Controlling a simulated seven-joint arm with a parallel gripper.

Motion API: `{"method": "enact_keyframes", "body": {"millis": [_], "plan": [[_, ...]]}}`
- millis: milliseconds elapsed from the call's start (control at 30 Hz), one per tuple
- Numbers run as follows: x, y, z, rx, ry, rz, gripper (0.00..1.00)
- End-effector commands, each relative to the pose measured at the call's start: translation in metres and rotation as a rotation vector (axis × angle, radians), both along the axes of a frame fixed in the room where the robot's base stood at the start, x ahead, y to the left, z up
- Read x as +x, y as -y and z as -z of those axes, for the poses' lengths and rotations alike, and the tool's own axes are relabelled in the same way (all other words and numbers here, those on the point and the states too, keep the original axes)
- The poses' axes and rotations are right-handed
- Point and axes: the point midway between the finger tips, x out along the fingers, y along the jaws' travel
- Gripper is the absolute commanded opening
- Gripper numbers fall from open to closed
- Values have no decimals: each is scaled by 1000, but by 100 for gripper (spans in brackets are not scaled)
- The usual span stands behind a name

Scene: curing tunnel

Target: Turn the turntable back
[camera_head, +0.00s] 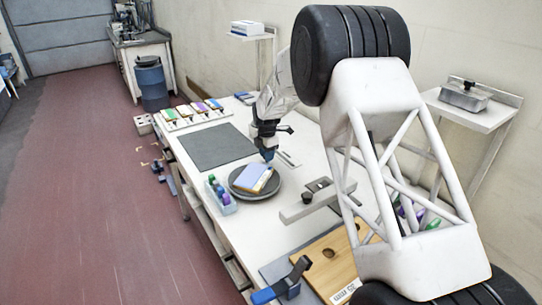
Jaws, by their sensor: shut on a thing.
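The turntable (240,193) is a dark grey round disc on the white bench. A light blue and white flat piece (254,174) with a tan edge lies on it, set at an angle. My gripper (268,159) points down at the far right rim of the turntable, just behind the flat piece. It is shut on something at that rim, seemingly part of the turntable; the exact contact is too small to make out. My arm's large white and black links fill the right side and hide part of the bench.
A pale blue holder with coloured bottles (222,199) stands close left of the turntable. A dark grey mat (214,146) lies behind it. A grey clamp bar (308,203) is to the right. A wooden board (332,263) and a blue-handled clamp (282,284) are at the front.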

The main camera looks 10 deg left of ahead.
Motion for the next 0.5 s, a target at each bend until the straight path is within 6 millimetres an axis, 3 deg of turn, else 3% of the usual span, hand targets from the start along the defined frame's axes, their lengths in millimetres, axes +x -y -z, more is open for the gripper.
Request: {"method": "enact_keyframes", "body": {"millis": [500], "plan": [[1,-34,-1,0,0,-259,0]]}}
